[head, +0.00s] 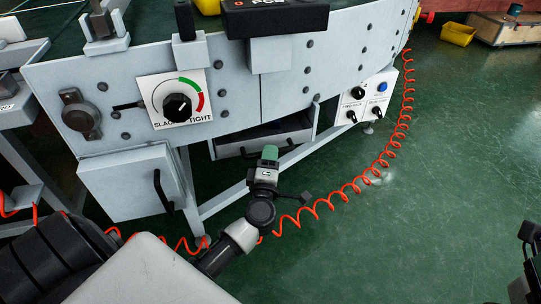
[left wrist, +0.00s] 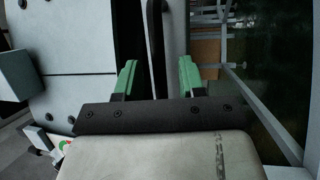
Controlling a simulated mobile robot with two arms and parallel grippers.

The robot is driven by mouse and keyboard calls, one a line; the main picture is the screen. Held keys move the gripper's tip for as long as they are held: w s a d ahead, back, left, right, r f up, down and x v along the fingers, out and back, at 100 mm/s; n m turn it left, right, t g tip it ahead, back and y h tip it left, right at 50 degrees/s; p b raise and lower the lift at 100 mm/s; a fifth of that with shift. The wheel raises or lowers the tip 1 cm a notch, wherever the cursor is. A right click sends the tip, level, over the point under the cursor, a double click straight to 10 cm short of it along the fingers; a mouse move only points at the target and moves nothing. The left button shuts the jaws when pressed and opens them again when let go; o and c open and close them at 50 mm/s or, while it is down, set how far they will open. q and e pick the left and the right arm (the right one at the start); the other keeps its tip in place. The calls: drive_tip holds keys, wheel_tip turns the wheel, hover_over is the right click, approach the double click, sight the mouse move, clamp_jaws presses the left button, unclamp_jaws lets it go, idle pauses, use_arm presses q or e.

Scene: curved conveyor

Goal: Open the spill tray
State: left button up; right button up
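The spill tray (head: 226,149) is a light grey drawer under the conveyor's curved side in the head view, with a dark gap above its front. A dark bar handle (head: 244,153) runs across its front, partly hidden by my left gripper. My left gripper (head: 269,153) is at the tray's front, green fingertips towards it. In the left wrist view the green fingers (left wrist: 158,78) stand apart, with the dark handle bar (left wrist: 156,40) showing between them. I cannot tell whether they touch it. Part of my right arm shows at the head view's right edge, without visible fingers.
A grey box with a black handle (head: 160,190) hangs left of the tray. A slack/tight dial (head: 178,107) and a white control panel (head: 366,100) are on the conveyor side. A coiled orange cable (head: 345,190) passes close to my left arm.

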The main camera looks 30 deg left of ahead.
use_arm(q)
drive_tip(key=shift+x, duration=0.85)
drive_tip(key=shift+c, duration=0.4)
clamp_jaws()
